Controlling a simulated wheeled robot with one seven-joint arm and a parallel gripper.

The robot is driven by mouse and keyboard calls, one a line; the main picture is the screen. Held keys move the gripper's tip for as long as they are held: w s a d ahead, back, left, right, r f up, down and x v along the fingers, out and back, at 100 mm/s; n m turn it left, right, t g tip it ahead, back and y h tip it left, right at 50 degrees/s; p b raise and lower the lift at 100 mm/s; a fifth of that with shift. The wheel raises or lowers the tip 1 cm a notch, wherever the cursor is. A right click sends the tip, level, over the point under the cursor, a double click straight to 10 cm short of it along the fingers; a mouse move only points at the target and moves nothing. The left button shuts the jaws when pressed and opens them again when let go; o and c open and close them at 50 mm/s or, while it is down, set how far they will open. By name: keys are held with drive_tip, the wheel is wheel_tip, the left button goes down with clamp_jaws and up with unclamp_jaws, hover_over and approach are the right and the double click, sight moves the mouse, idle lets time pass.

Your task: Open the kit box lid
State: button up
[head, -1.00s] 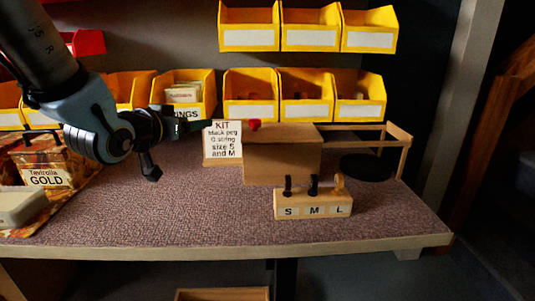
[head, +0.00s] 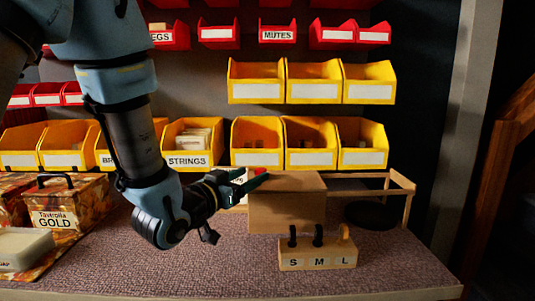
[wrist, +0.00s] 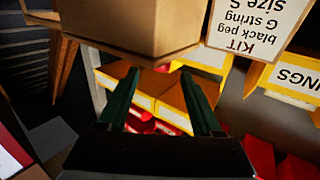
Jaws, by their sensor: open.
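The wooden kit box (head: 277,213) stands on the bench with its flat lid (head: 287,180) down. A small red knob (head: 261,171) is at the lid's left end. My gripper (head: 252,178) is at that end, with its fingers pointing right. In the wrist view, which is upside down, the open fingers (wrist: 160,73) stand either side of the red knob (wrist: 162,68), just short of the box (wrist: 130,22). I cannot tell whether they touch it. The kit card (wrist: 258,28) reads black peg, G string, size S; my gripper mostly hides it in the head view.
An S, M, L block (head: 318,257) with several upright pieces stands in front of the box. A wooden frame and a black disc (head: 371,215) are to the right. Yellow bins (head: 256,145) line the back. A Tavirolia Gold box (head: 62,210) is at left.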

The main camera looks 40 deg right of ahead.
sight(285, 175)
drive_tip(key=x, duration=0.8)
drive_tip(key=shift+d+p, duration=0.1)
drive_tip(key=shift+p, duration=0.25)
drive_tip(key=shift+c, duration=0.3)
clamp_jaws()
idle(0.6)
